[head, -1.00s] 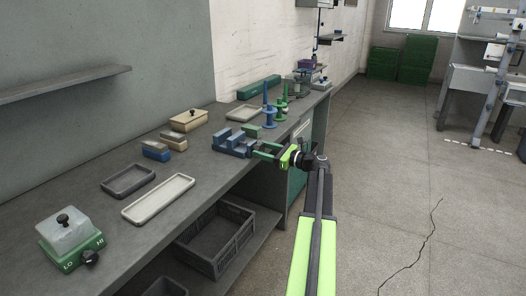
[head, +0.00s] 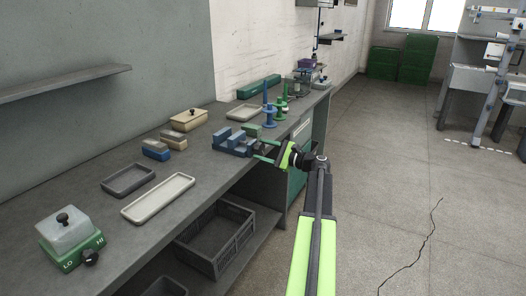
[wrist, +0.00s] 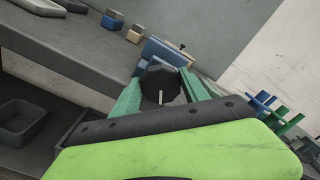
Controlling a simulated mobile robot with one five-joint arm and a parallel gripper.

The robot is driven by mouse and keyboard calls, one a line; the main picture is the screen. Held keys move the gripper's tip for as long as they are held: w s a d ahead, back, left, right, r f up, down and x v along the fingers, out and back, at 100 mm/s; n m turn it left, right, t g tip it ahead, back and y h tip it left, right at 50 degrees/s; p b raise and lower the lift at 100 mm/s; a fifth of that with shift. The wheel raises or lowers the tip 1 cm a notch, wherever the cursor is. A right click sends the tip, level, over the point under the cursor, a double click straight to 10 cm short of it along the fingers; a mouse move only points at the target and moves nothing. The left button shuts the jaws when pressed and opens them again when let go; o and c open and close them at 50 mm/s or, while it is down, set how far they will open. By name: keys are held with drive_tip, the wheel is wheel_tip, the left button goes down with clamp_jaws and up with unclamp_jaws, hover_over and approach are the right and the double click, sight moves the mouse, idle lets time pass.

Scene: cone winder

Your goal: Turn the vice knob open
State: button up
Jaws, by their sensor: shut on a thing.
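The blue vice (head: 232,143) sits at the front edge of the grey bench, in the middle of the head view. In the wrist view, part of the blue vice (wrist: 167,51) shows just beyond the fingers. The dark round knob (wrist: 160,84) with a pale line on its face lies between the two green fingers. My gripper (head: 258,151) reaches the vice from the right and is shut on the knob. The knob is hidden behind the gripper in the head view.
Blue (head: 266,114) and green (head: 281,110) upright spindles stand behind the vice. A pale tray (head: 158,198), a dark tray (head: 128,181) and small blocks (head: 156,150) lie to the left. A dark crate (head: 215,240) is below the bench. The floor at right is clear.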

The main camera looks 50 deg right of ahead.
idle(0.3)
drive_tip(key=o, duration=1.4)
drive_tip(key=v, duration=1.7)
drive_tip(key=shift+s+f, duration=0.1)
drive_tip(key=shift+s, duration=0.15)
